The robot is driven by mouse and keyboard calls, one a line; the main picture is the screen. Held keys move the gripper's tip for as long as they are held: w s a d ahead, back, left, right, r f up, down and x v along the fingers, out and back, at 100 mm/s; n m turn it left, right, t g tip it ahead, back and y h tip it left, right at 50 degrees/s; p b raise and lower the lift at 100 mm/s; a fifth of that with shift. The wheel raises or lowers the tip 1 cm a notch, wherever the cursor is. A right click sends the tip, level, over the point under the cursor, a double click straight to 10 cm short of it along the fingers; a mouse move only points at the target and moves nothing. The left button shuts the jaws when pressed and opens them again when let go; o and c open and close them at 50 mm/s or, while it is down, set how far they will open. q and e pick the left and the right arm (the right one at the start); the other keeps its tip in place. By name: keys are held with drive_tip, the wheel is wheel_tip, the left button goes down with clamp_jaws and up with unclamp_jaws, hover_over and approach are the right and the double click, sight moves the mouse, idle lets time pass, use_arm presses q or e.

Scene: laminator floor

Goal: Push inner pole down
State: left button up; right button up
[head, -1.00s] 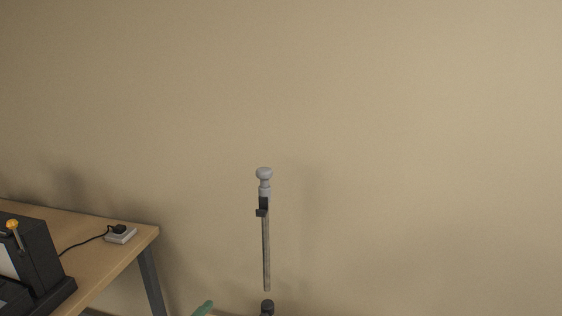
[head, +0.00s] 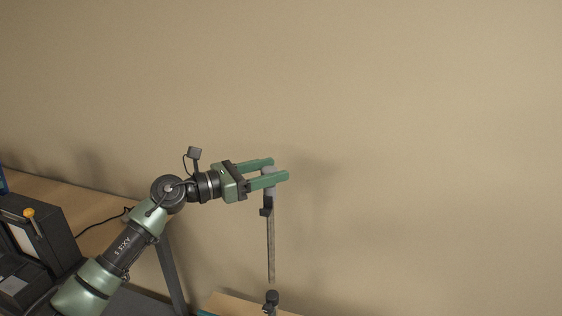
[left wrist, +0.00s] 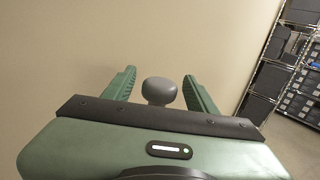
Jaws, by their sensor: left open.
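The inner pole (head: 271,248) stands upright, thin and grey, with a dark bracket near its upper end. Its grey rounded knob (left wrist: 159,90) shows between my fingers in the left wrist view. In the head view the near finger partly hides the knob. A dark collar (head: 271,298) is at the lower end of the pole. My left gripper (head: 274,169) is open, with one green finger on each side of the knob. A gap shows between the knob and both fingers in the left wrist view. My right gripper is not in view.
A wooden table (head: 98,236) with a dark machine (head: 38,232) on it stands at the left, behind my left arm. A wooden surface (head: 240,305) is at the bottom. A metal shelf (left wrist: 283,62) with dark boxes is at the right in the left wrist view. The wall is bare.

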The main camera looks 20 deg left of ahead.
use_arm(q)
drive_tip(key=x, duration=0.3)
drive_tip(key=shift+p, duration=0.35)
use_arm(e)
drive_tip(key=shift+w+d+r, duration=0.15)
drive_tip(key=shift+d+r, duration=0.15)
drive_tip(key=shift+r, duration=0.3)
use_arm(q)
clamp_jaws()
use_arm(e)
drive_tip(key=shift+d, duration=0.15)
use_arm(q)
drive_tip(key=shift+f, duration=0.15)
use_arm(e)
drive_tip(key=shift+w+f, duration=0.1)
